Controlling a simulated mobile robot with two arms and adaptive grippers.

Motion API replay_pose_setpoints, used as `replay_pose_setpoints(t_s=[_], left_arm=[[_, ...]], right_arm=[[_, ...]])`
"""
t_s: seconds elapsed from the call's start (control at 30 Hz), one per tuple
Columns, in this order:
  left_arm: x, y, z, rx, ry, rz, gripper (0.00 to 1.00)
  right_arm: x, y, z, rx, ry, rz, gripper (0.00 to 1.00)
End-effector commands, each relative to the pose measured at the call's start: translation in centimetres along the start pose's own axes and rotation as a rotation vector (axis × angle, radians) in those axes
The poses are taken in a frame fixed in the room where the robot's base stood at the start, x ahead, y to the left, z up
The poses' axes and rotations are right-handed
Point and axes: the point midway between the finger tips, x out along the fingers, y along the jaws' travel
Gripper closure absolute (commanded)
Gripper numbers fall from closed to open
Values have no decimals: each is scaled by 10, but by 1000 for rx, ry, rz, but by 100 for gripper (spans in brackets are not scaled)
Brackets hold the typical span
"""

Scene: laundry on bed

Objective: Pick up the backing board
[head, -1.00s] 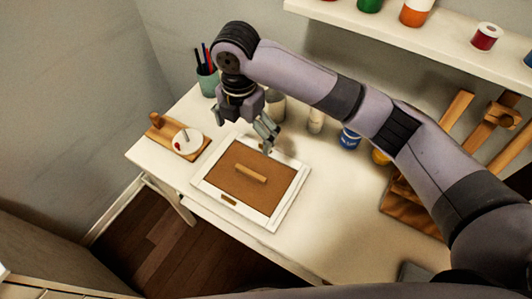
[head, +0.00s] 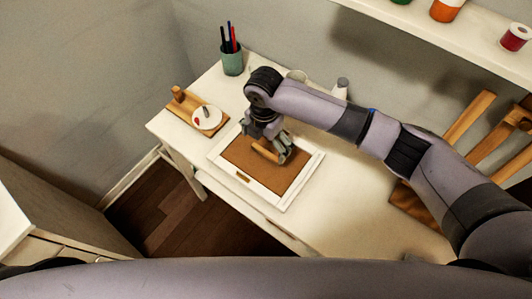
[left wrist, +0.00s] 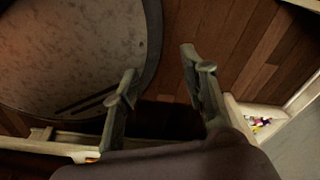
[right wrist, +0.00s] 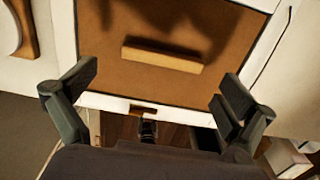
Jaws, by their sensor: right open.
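The brown backing board (head: 243,154) lies flat inside a white frame (head: 272,202) on the white desk. My right gripper (head: 283,148) is over the board, close to the handle, in the head view. In the right wrist view its fingers (right wrist: 156,103) are spread wide and empty, with the handle ahead of them. My left gripper (left wrist: 157,92) is open and empty in the left wrist view, above the floor, away from the board.
A wooden stand with a white disc (head: 207,117) is left of the frame. A green cup of pens (head: 231,60) is at the back corner. A wooden easel (head: 470,125) stands at right, under a shelf (head: 440,40) with paint jars. Desk (head: 335,195) right of the frame is clear.

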Motion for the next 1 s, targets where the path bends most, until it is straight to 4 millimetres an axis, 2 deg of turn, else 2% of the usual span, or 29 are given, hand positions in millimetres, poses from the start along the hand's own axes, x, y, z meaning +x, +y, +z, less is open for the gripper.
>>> replay_pose_setpoints(t_s=[0.1,0.23,0.53,1.0], left_arm=[[-8,0,5,1,-9,1,60],[-8,0,12,2,-20,0,60],[-8,-4,17,5,-27,-4,60],[-8,-4,15,5,-24,-4,60]], right_arm=[[18,-5,2,1,0,-4,0],[35,-4,2,1,1,-3,0],[40,-4,2,0,-1,-1,0],[40,-4,2,0,-1,-1,31]])
